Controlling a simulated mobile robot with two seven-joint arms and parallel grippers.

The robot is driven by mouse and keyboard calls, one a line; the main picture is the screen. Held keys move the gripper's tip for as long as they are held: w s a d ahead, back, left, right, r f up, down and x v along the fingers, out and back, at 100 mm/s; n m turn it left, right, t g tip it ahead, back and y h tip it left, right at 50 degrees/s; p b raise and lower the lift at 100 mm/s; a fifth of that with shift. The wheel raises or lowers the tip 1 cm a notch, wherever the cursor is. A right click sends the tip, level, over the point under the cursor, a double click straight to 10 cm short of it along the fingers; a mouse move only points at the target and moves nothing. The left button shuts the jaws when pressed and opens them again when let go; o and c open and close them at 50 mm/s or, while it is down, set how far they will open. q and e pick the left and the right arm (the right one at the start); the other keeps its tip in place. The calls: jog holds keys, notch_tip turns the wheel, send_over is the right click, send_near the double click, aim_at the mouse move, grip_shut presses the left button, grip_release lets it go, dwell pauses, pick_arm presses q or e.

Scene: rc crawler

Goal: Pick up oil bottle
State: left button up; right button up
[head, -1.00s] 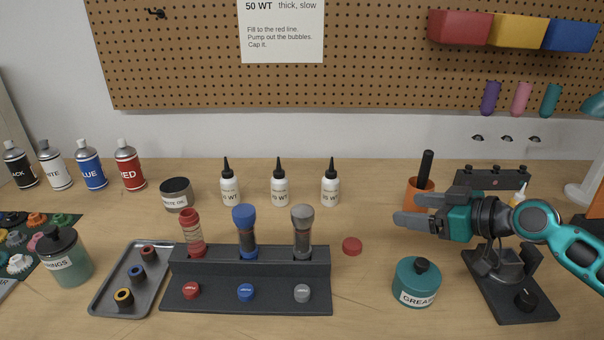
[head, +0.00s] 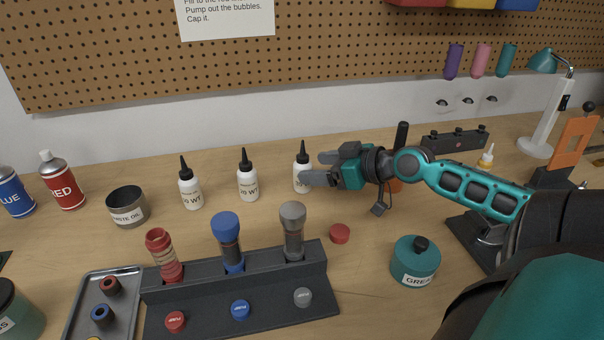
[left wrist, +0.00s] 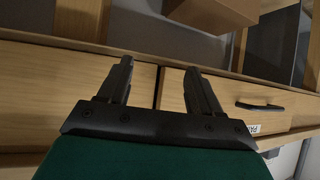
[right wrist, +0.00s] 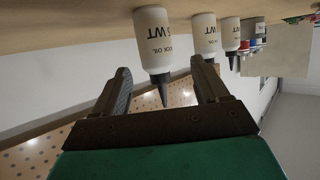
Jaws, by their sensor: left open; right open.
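Three white oil bottles with black pointed tips stand in a row at the back of the bench: the left one (head: 190,192), the middle one (head: 248,184) and the right one (head: 300,181). My right gripper (head: 316,168) is open at the right bottle, its fingers partly covering that bottle's right side. The right wrist view is upside down. There the nearest bottle (right wrist: 155,42) stands between the open fingers (right wrist: 160,72), with no clear contact. My left gripper (left wrist: 160,68) is open and empty, facing wooden drawers.
A dark rack (head: 318,272) with red, blue and grey shocks stands in front of the bottles. An orange cup (head: 394,186) is mostly hidden behind my right arm.

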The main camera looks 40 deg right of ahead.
aim_at(296, 165)
jog(key=shift+r+x, duration=0.2)
jog(key=shift+x, duration=2.6)
jog(key=shift+w+f, duration=0.25)
jog(key=shift+w, duration=0.4)
jog(key=shift+c, duration=0.2)
jog(key=c, duration=1.1)
